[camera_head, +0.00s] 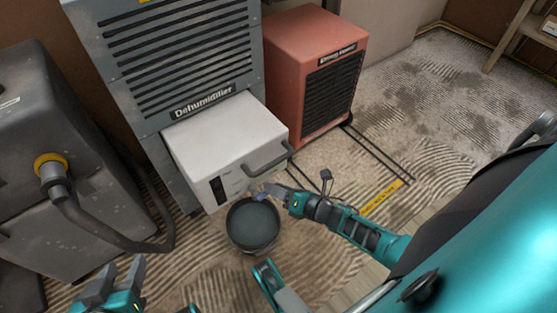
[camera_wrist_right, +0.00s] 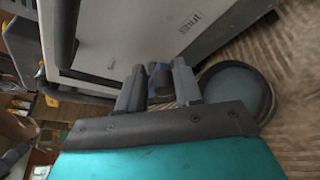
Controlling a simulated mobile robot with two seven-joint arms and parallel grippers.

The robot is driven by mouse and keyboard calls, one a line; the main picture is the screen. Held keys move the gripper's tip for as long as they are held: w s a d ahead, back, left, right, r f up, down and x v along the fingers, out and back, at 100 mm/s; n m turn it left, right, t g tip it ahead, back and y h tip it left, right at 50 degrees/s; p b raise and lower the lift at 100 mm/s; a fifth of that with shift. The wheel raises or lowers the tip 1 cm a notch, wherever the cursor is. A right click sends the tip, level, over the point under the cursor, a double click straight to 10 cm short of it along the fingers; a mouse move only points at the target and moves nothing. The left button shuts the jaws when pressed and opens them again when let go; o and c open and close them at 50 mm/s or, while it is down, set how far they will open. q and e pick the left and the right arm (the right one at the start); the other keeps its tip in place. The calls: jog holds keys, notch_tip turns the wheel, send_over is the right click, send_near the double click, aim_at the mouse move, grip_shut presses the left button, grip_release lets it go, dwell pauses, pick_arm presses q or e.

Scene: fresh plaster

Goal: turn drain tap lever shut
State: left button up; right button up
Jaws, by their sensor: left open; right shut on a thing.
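The grey dehumidifier (camera_head: 185,65) stands at the back with a white tank box (camera_head: 225,145) jutting from its lower front. My right gripper (camera_head: 268,194) is at the tank's lower front edge, just above a round dark bucket (camera_head: 252,222). In the right wrist view its fingers (camera_wrist_right: 159,84) are shut on a small blue and dark part, the drain tap lever (camera_wrist_right: 160,72). The fingers hide much of the lever, and its exact angle is unclear. The bucket (camera_wrist_right: 238,92) holds bluish-grey liquid. My left gripper (camera_head: 122,267) is open and empty at the lower left.
A red heater-like unit (camera_head: 315,65) stands right of the dehumidifier. A dark grey machine (camera_head: 60,170) with a hose (camera_head: 100,236) stands at the left. The tank's grey handle (camera_head: 268,161) is close above my right gripper. Plaster-marked floor (camera_head: 440,100) is open at the right.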

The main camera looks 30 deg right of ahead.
jog(key=shift+s+f, duration=0.1)
jog(key=shift+f, duration=0.1)
jog(key=shift+c, duration=0.8)
jog(key=shift+d, duration=0.1)
jog(key=shift+d+f+m, duration=0.1)
jog(key=shift+f+m, duration=0.2)
jog(key=shift+m, duration=0.1)
jog(key=shift+f+m+y, duration=0.5)
jog(key=shift+f+m, duration=0.1)
jog(key=shift+m, duration=0.2)
jog(key=shift+s+f+t, duration=0.1)
jog(key=shift+t, duration=0.2)
jog(key=shift+s+m, duration=0.1)
jog(key=shift+m, duration=0.2)
jog(key=o, duration=0.9)
jog(key=shift+w, duration=0.2)
